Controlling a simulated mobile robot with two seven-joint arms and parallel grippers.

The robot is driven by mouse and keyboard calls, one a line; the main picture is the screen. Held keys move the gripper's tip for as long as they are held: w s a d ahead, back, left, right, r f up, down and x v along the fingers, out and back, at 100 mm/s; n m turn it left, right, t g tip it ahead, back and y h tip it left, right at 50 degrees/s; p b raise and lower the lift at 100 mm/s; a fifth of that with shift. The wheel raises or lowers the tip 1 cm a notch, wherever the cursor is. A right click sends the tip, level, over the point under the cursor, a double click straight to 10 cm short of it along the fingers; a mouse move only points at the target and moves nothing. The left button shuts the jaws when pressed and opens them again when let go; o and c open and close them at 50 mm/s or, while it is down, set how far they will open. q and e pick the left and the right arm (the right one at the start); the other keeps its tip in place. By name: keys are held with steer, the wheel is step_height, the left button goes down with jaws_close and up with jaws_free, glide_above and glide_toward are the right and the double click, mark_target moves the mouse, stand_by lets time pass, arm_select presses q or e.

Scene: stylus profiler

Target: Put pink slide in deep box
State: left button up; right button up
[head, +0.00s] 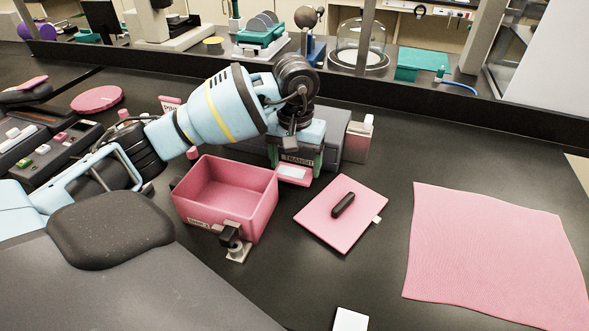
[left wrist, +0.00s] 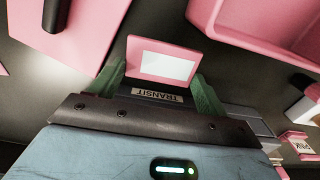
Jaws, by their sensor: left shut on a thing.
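The pink slide (head: 293,174) is a small pink frame with a pale middle. My left gripper (head: 299,163) is shut on it, and it points down just right of the deep box. In the left wrist view the slide (left wrist: 163,62) sits between the two green fingers. The deep box (head: 224,226) is pink, open-topped and looks empty in the parts I see. Its wall also shows at the top right of the left wrist view (left wrist: 240,24). My right gripper is not in view.
A pink lid (head: 320,222) with a black handle lies flat right of the box. A black clamp-like fitting (head: 234,243) stands at the box's front. A pink cloth (head: 490,245) lies at the right.

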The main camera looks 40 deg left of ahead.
mark_target(295, 169)
arm_select(q)
steer(key=shift+f, duration=1.4)
steer(key=shift+f, duration=0.2)
steer(key=o, duration=1)
steer(key=shift+o, duration=0.2)
steer(key=shift+r, duration=0.1)
